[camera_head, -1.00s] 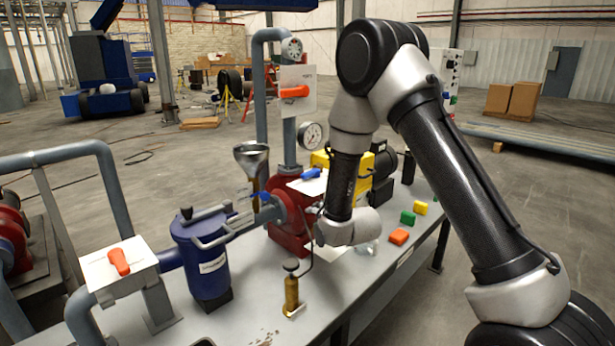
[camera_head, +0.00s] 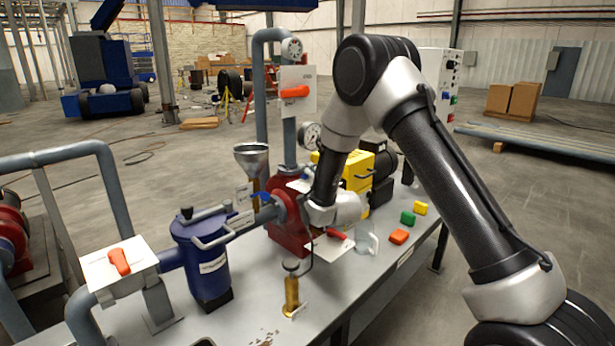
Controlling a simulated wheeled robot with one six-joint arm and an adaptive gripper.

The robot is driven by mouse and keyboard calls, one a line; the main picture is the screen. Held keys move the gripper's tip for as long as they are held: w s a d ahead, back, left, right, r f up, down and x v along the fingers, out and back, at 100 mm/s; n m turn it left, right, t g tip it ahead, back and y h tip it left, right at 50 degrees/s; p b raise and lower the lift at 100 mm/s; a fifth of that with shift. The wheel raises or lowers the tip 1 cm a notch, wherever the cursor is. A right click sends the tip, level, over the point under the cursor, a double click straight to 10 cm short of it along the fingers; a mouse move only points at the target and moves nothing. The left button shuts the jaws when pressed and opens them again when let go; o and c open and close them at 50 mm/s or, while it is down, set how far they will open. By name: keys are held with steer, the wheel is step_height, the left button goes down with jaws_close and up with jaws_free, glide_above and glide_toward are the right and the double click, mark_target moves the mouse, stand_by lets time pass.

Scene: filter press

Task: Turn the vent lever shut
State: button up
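Several levers show, and I cannot read which is the vent lever. An orange lever (camera_head: 295,92) lies sideways on a white plate on the upright pipe. Another orange lever (camera_head: 118,262) sits on the left pipe's plate. A blue lever (camera_head: 263,197) is left of the red pump (camera_head: 285,225). A red lever (camera_head: 338,234) lies on a white plate below my wrist. My gripper (camera_head: 310,220) is by the right side of the red pump, above the bench. Its fingers are too small and overlapped to read, and contact with any lever cannot be told.
A blue filter pot (camera_head: 205,262) and a brass bottle-like fitting (camera_head: 291,290) stand on the grey bench (camera_head: 245,325). A funnel (camera_head: 251,160), gauge (camera_head: 309,135) and yellow machine (camera_head: 358,170) are around the pump. Orange (camera_head: 398,236), green (camera_head: 408,217) and yellow (camera_head: 420,208) blocks lie right.

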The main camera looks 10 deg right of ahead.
jaws_close()
steer(key=shift+r, duration=0.1)
